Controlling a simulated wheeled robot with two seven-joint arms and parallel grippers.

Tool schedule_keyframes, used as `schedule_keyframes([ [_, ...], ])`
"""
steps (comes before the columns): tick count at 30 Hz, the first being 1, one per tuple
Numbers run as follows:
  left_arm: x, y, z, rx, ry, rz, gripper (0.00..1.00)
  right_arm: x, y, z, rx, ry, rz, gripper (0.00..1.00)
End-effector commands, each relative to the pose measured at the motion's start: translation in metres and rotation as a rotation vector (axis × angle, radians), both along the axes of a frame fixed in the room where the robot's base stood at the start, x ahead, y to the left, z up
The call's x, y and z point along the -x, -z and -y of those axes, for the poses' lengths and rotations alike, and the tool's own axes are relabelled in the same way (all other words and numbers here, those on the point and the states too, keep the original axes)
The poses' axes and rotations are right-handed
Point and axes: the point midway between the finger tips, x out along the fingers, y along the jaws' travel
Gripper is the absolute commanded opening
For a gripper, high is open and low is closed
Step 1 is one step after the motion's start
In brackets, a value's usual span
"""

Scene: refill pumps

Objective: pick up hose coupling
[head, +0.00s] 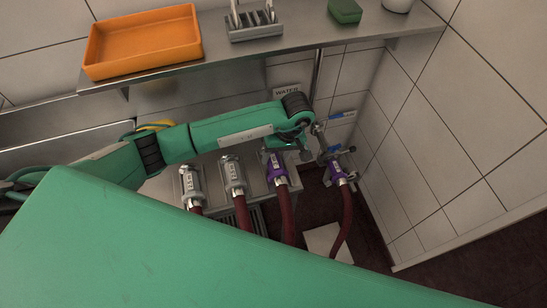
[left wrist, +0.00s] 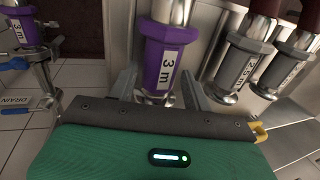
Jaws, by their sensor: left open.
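A purple hose coupling (head: 277,170) with a dark red hose stands upright in the rack in the head view. In the left wrist view this purple coupling (left wrist: 168,62), labelled "3 m", is close in front of my palm. My left gripper (head: 292,148) is open, with its fingers (left wrist: 158,88) on either side of the coupling. I cannot tell whether they touch it. A second purple coupling (head: 337,170) sits to the right at the metal valve fittings; it also shows in the left wrist view (left wrist: 20,30). My right gripper is not in view.
Two grey couplings (head: 191,184) (head: 233,174) with hoses stand to the left in the rack. Above is a metal shelf (head: 215,52) with an orange tray (head: 140,42), a slotted holder and a green block. A tiled wall (head: 440,130) closes the right side.

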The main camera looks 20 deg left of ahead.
Motion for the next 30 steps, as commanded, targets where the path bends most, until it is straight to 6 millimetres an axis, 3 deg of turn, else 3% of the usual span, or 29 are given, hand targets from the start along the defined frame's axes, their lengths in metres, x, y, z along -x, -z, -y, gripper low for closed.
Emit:
schedule_keyframes([
  [6, 0.002, 0.015, -0.004, 0.000, -0.001, 0.000, 0.49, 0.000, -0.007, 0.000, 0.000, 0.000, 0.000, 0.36],
  [12, 0.002, 0.016, -0.004, -0.001, -0.001, 0.001, 0.49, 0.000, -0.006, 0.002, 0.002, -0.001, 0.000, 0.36],
  [20, 0.002, 0.016, -0.004, -0.001, -0.001, 0.001, 0.02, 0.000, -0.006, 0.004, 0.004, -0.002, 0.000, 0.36],
  [30, 0.001, 0.012, -0.004, 0.000, 0.000, 0.003, 0.02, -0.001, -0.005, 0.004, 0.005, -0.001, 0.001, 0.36],
])
